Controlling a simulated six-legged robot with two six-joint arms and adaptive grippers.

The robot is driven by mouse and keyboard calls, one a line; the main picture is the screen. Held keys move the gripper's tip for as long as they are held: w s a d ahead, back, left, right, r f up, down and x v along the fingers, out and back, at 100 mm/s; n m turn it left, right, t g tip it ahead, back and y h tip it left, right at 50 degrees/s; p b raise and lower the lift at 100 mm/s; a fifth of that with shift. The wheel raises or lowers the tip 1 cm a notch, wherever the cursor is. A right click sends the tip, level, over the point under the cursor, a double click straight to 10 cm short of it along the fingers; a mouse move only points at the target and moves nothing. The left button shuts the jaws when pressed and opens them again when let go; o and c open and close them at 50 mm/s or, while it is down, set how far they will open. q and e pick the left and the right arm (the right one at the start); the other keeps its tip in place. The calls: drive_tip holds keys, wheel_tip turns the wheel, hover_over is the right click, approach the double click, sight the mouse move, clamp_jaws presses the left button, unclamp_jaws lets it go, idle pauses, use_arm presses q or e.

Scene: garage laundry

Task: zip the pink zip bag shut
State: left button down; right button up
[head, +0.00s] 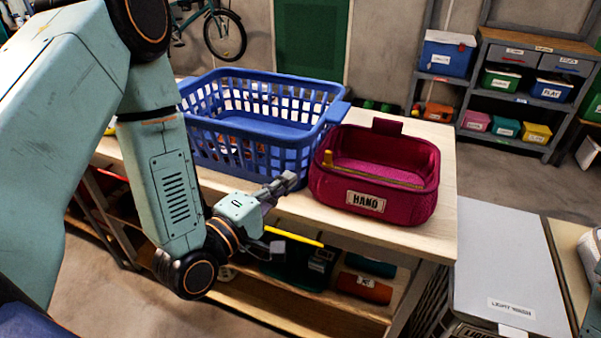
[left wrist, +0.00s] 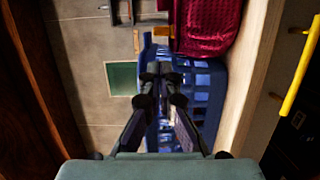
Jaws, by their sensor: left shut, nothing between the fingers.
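The pink zip bag (head: 405,208), labelled "HAND", stands upright on the wooden table with its top open. A yellow zip line runs across its opening, and a small yellow pull (head: 328,158) stands up at its left end. My left gripper (head: 291,179) is shut and empty, to the left of the bag at the table's front edge, apart from the bag. In the left wrist view, the shut fingers (left wrist: 162,72) point toward the blue basket, and part of the bag (left wrist: 205,25) shows at the top. My right gripper is out of view.
A blue laundry basket (head: 275,154) stands just behind and left of the bag. The table's bare right end (head: 440,215) is free. A yellow bar (head: 293,237) runs below the table's front edge. A grey-lidded unit (head: 505,255) stands to the right.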

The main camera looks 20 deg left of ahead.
sight(328, 159)
use_arm(q)
drive_tip(key=x, duration=0.9)
drive_tip(key=shift+a, duration=0.1)
drive_tip(key=shift+w+f, duration=0.15)
